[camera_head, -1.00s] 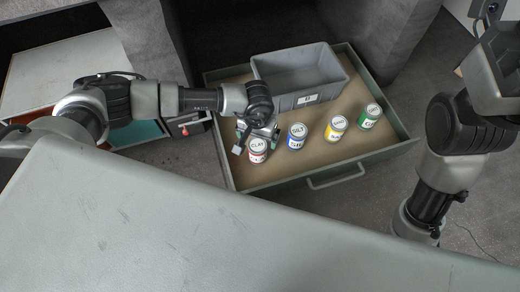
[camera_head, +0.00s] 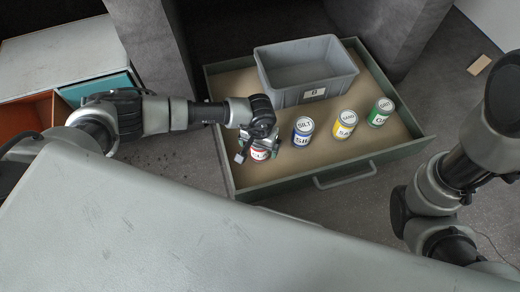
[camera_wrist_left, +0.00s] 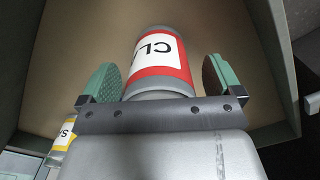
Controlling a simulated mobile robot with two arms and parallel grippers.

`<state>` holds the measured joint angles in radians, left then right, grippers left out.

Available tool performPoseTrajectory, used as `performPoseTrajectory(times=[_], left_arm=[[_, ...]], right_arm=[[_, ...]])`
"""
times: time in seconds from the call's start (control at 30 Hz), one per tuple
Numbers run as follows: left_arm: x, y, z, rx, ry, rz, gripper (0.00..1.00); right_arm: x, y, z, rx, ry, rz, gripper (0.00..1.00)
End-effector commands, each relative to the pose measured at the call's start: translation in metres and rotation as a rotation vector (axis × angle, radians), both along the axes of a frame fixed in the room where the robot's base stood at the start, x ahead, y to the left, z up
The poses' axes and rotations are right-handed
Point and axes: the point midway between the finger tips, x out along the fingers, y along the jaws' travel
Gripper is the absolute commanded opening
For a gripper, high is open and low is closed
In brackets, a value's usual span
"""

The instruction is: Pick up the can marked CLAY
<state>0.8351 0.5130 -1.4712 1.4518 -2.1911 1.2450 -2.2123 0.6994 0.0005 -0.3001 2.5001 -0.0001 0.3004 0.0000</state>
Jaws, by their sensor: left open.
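The red can with a white label (camera_head: 260,151) stands in the open drawer (camera_head: 236,188), partly hidden by my left gripper in the head view. My left gripper (camera_head: 258,152) is over the can. In the left wrist view its two green finger pads (camera_wrist_left: 160,80) are on either side of the can, with a gap on each side. The left gripper is open. My right gripper's fingers do not show.
A blue can marked SILT (camera_head: 302,131), a yellow can (camera_head: 345,124) and a green can (camera_head: 380,112) stand to the right in the drawer. A grey bin (camera_head: 306,94) sits behind them. A grey bench top (camera_head: 180,230) fills the foreground.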

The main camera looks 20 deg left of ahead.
Motion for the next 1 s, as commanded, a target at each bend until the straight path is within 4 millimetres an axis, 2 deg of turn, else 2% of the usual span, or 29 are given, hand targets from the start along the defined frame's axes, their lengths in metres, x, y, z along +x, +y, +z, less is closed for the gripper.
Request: performPoseTrajectory(times=[0.23,0.67,1.0], left_arm=[[0.0004,-0.0003,-0.0003,-0.001,-0.001,0.000,0.94],[0.0003,-0.0004,-0.0003,-0.001,-0.001,0.000,0.29],[0.0010,-0.0007,0.0045,-0.002,-0.003,0.000,0.27]], right_arm=[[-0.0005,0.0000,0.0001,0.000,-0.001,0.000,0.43],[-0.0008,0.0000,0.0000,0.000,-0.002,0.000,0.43],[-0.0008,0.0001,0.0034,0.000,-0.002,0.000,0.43]])
